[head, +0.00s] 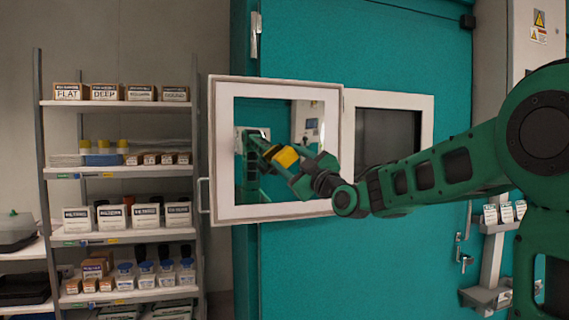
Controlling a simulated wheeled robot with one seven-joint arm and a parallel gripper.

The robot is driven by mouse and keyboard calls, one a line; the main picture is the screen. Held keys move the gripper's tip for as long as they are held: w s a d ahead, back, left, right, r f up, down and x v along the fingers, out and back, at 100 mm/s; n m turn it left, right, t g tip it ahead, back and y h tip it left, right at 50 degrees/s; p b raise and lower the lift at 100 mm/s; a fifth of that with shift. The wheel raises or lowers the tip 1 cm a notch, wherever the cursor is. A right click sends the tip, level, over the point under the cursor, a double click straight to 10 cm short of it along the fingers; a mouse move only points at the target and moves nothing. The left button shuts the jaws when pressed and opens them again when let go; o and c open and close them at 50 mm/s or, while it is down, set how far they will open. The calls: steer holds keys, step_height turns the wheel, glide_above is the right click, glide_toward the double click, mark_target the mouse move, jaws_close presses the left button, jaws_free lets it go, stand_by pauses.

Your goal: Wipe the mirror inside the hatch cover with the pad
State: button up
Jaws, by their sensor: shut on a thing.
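The hatch cover (276,211) stands swung open to the left of a dark hatch opening, on a teal chamber door. Its white frame surrounds a mirror (262,107) that reflects my arm, the teal door and part of the room. My gripper (296,164) is in front of the mirror, shut on the yellow pad (286,157). The pad is at the mirror's middle. A reflection of the gripper shows to its left. I cannot tell whether the pad touches the glass.
The dark hatch window (388,137) is right of the cover. A shelf rack (122,237) with boxes and bottles stands at the left, close to the cover's handle (204,194). A door latch (463,250) and a small holder (487,297) are at the lower right.

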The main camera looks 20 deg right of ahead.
steer(key=shift+s+d, duration=0.1)
steer(key=shift+s, duration=2.2)
